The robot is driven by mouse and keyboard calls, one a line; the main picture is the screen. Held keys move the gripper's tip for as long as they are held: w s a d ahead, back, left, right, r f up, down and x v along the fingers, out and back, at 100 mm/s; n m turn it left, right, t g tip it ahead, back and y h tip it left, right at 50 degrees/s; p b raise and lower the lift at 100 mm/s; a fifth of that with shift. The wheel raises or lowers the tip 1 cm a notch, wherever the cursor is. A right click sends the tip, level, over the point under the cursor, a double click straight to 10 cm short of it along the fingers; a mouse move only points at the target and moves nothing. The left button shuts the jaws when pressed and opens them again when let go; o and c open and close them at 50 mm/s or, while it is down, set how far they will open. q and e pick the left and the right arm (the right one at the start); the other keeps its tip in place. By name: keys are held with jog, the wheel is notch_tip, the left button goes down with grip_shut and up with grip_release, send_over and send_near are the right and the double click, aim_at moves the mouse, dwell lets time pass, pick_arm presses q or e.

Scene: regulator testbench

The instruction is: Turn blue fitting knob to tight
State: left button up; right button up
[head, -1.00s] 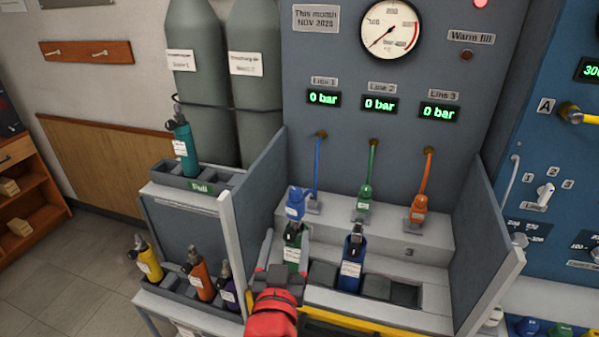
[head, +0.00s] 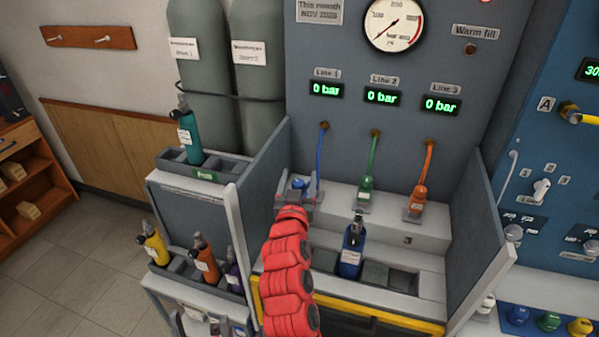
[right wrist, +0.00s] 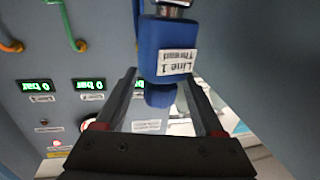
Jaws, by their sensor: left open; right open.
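The blue Line 1 fitting (head: 298,184) hangs from a blue hose on the left of the bench step, partly covered by my right gripper (head: 294,200). In the right wrist view the blue fitting (right wrist: 168,45) appears upside down with a "Line 1" label. A narrower blue knob (right wrist: 160,96) is at its end. My right gripper (right wrist: 158,80) is open, its dark fingers on either side of the knob, with gaps visible. My left gripper is not in view.
Green (head: 365,190) and orange (head: 418,200) fittings hang to the right. A blue cylinder (head: 351,250) stands in the front rack. Side panels (head: 262,185) bound the bench left and right. A teal cylinder (head: 188,135) stands in the left tray. All three line displays read 0 bar.

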jog(key=shift+w+d, duration=0.1)
jog(key=shift+w, duration=0.45)
grip_shut()
